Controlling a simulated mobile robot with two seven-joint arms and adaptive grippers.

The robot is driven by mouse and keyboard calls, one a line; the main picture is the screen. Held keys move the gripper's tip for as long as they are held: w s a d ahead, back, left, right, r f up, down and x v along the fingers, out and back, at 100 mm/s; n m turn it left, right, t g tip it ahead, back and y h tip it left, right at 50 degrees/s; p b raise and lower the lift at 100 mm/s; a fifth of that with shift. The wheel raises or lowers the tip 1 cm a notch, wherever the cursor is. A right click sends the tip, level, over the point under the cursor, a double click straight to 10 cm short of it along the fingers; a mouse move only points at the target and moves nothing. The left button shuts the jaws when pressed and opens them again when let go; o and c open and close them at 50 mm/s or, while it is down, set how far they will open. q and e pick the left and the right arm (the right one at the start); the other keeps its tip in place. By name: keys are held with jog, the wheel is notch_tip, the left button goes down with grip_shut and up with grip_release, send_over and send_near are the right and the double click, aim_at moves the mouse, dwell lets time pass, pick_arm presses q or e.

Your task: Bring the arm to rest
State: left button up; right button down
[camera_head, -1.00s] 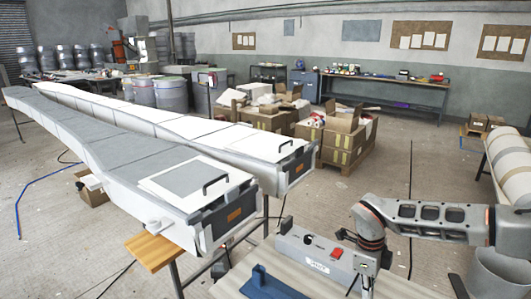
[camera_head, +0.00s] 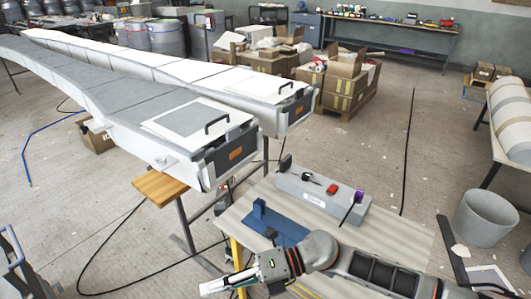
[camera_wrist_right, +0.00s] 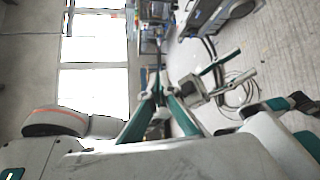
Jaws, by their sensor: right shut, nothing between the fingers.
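In the head view my right arm (camera_head: 370,272) comes in low from the right and reaches left across the near part of the workbench (camera_head: 395,232). My right gripper (camera_head: 215,286) points left near the bench's left front edge. Its fingers are together with nothing between them. In the right wrist view the two dark green fingers (camera_wrist_right: 158,82) meet at their tips. My left gripper does not show in the head view.
A grey box (camera_head: 320,195) and a blue holder (camera_head: 275,222) stand on the bench behind my arm. Two long moulds (camera_head: 130,100) fill the left. A grey bin (camera_head: 485,218) stands at right. In the wrist view, a pronged thing (camera_wrist_right: 197,90) is unclear.

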jog(key=w+d+r+m+t+y, duration=0.2)
jog(key=w+r+m+t+y, duration=0.3)
jog(key=m+t, duration=0.75)
jog(key=w+d+f+m+t+h, duration=0.55)
jog(key=d+f+m+h, duration=0.2)
jog(key=d+m, duration=0.4)
jog(key=s+d+f+m+g+h, duration=0.1)
jog(key=s+d+f+m+h, duration=0.4)
jog(key=d+f, duration=0.4)
jog(key=s+d+f+m+g+h, duration=0.2)
jog(key=s+d+f+m+h, duration=0.3)
jog(key=s+d+f+m, duration=0.3)
notch_tip(320, 180, down, 3)
jog(key=shift+s+d+f+m+g+h, duration=0.1)
jog(key=shift+s+d+m+g+h, duration=0.3)
jog(key=shift+d, duration=0.65)
